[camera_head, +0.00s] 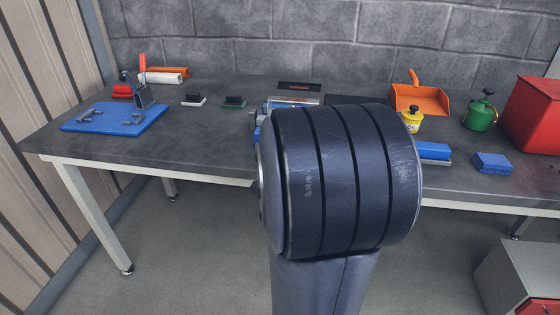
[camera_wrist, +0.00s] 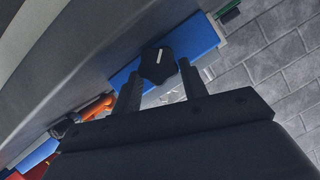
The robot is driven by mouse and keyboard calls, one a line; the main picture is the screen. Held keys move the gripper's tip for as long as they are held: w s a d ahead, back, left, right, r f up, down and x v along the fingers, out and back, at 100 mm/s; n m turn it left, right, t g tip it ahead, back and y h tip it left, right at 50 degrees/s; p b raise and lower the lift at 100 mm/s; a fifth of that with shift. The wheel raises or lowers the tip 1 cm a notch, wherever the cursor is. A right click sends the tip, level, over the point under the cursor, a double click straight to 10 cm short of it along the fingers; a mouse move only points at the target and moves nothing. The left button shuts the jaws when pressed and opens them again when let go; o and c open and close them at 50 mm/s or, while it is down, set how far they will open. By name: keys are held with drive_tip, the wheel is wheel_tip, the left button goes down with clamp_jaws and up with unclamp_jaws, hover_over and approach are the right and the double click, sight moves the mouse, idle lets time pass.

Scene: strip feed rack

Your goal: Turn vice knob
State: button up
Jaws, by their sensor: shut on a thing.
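The dark vice knob (camera_wrist: 157,65) with a white line mark sits between the two fingers of my gripper (camera_wrist: 159,70) in the wrist view. The fingers are shut on it, one on each side. Behind the knob is a long blue part (camera_wrist: 204,37), which looks like part of the vice. In the head view a blue and grey piece, likely the vice (camera_head: 258,124), shows at the left edge of my arm. My arm hides most of it, along with my gripper and the knob.
The grey workbench (camera_head: 200,148) carries a blue board (camera_head: 98,124) with tools at left. An orange dustpan (camera_head: 420,98), a yellow can (camera_head: 411,121), a green can (camera_head: 480,113) and a red box (camera_head: 535,115) stand at right. The stone wall (camera_head: 230,40) is behind.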

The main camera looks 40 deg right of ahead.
drive_tip(key=shift+s+d+f+m+t+b, duration=0.1)
drive_tip(key=shift+f+m+t+b, duration=0.45)
drive_tip(key=shift+b, duration=2.15)
drive_tip(key=b, duration=0.2)
drive_tip(key=shift+r+m+b, duration=0.2)
drive_tip(key=shift+m+b, duration=0.1)
drive_tip(key=shift+m, duration=0.05)
drive_tip(key=shift+r+m+y+b, duration=0.2)
drive_tip(key=shift+m+y+b, duration=0.15)
drive_tip(key=shift+b, duration=0.85)
drive_tip(key=o, duration=1)
drive_tip(key=p, duration=0.4)
drive_tip(key=shift+r, duration=0.25)
drive_tip(key=n+p, duration=0.1)
drive_tip(key=p, duration=0.4)
drive_tip(key=n+g+h+p, duration=0.1)
drive_tip(key=n+p, duration=0.1)
drive_tip(key=p, duration=0.3)
drive_tip(key=shift+r+g, duration=0.2)
drive_tip(key=shift+g, duration=0.05)
